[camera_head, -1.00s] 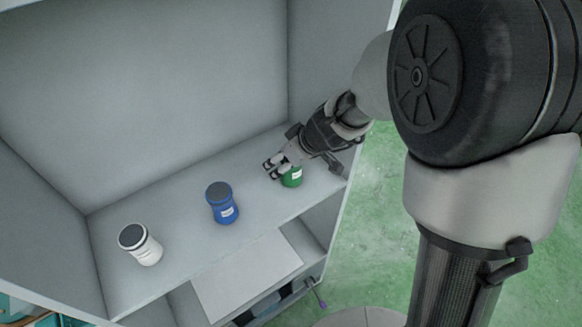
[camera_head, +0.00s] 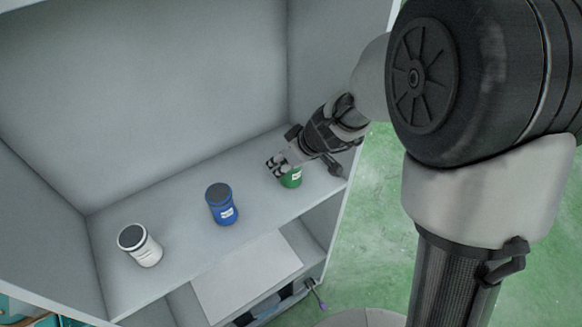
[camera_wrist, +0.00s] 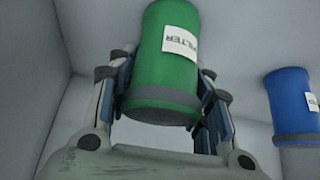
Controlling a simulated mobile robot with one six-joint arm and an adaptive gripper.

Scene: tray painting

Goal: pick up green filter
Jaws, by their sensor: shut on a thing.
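The green filter (camera_head: 291,179) is a small green canister with a white label, upright at the right end of the shelf (camera_head: 180,246). My gripper (camera_head: 281,166) is shut on it, and the fingers cover its upper part in the head view. In the wrist view the green filter (camera_wrist: 165,75) sits between the two fingers of my gripper (camera_wrist: 163,95), and its label reads "FILTER". I cannot tell whether its base still touches the shelf.
A blue filter (camera_head: 222,204) stands in the middle of the shelf and also shows at the right of the wrist view (camera_wrist: 290,100). A white filter (camera_head: 139,246) stands at the left. Cabinet walls enclose the shelf's back and sides. A pale panel (camera_head: 246,275) lies below.

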